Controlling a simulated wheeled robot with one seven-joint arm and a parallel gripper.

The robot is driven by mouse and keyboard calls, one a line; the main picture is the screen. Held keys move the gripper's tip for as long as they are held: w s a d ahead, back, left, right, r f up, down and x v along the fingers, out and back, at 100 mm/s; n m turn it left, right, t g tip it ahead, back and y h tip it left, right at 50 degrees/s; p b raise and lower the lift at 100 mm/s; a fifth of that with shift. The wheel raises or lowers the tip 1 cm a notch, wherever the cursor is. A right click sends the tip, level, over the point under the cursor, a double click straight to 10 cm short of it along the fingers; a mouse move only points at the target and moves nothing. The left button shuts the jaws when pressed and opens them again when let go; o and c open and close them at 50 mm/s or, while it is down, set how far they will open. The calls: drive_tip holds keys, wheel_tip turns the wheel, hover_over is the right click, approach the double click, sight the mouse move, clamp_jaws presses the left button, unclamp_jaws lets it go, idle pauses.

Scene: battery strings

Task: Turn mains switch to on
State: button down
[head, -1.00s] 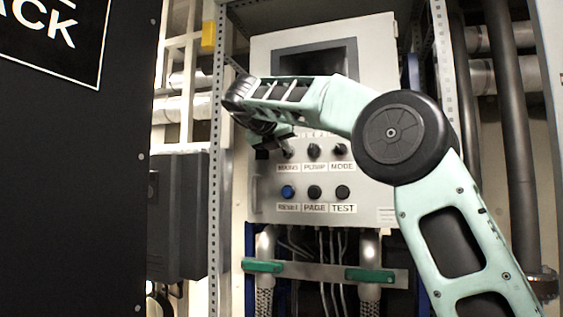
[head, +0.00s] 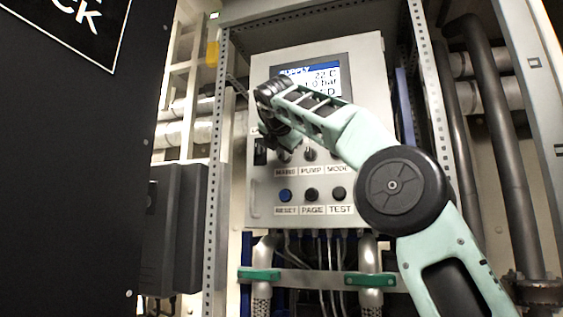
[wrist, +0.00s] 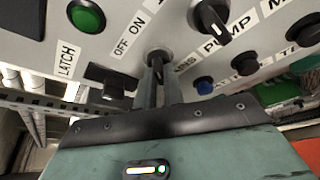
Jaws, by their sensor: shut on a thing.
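The mains switch (wrist: 158,54) is a dark rotary knob on a light grey panel (head: 262,215), with OFF and ON printed beside it and its label partly covered. My gripper (wrist: 161,80) is shut on the knob, one finger on each side of it. In the head view my gripper (head: 284,152) reaches the panel above the MAINS label, and my wrist hides most of the knob. Its exact pointing cannot be told.
The pump switch (wrist: 211,17) is close to my fingers. A green latch button (wrist: 86,15) and a black block-like part (wrist: 108,83) are on the other side. Below are the blue reset button (head: 285,196), the page button (head: 311,195) and the test button (head: 339,194). Rack posts flank the panel.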

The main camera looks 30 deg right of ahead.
drive_tip(key=shift+f+m+t+b, duration=0.1)
drive_tip(key=shift+m+t+b, duration=0.2)
drive_tip(key=shift+m+b, duration=0.25)
drive_tip(key=c, duration=1.5)
unclamp_jaws()
drive_tip(key=b+v, duration=0.2)
drive_tip(key=v, duration=1.5)
drive_tip(key=shift+s, duration=0.25)
